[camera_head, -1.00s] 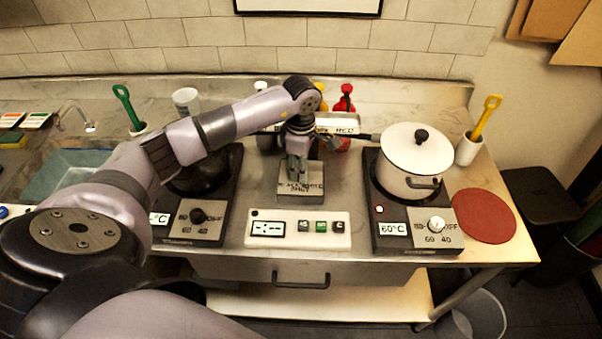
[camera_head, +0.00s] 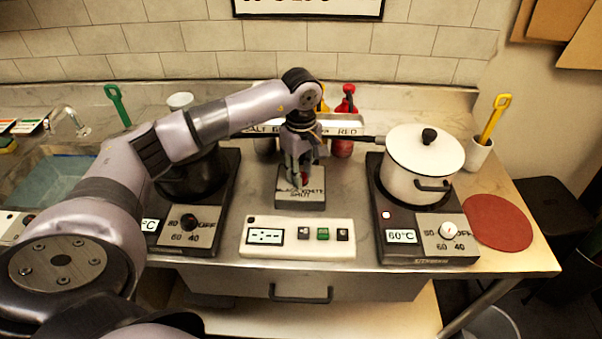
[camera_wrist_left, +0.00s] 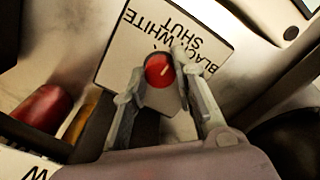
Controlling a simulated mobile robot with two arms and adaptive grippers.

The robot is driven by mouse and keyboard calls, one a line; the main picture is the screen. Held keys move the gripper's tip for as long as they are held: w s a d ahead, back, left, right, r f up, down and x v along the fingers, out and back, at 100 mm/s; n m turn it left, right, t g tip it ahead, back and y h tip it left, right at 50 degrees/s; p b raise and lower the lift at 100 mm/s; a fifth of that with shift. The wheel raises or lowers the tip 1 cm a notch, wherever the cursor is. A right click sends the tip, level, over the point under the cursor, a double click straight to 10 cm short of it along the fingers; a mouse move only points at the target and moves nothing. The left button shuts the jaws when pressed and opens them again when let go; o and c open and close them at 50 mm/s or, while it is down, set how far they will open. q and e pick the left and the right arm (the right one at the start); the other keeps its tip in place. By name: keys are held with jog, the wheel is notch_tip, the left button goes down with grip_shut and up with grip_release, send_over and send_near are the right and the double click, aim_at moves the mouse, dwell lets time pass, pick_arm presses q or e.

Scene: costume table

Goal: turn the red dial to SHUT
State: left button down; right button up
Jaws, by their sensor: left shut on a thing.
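The red dial (camera_wrist_left: 158,71) sits on a pale box (camera_wrist_left: 112,62) lettered BLACK, WHITE and SHUT, which appears upside down in the left wrist view. In the head view the box (camera_head: 313,203) stands mid-counter, and the dial shows only as a bit of red between the fingers. My left gripper (camera_wrist_left: 160,84) is shut on the dial from above, one finger on each side. My right gripper is not in view.
Hotplates flank the box: a black pot (camera_head: 190,176) on the left one, a white lidded pot (camera_head: 423,165) on the right. A control panel (camera_head: 297,238) lies in front.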

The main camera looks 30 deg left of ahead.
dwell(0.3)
pick_arm(q)
jog(key=c, duration=1.3)
grip_release()
notch_tip(320, 180, up, 12)
jog(key=shift+f, duration=0.1)
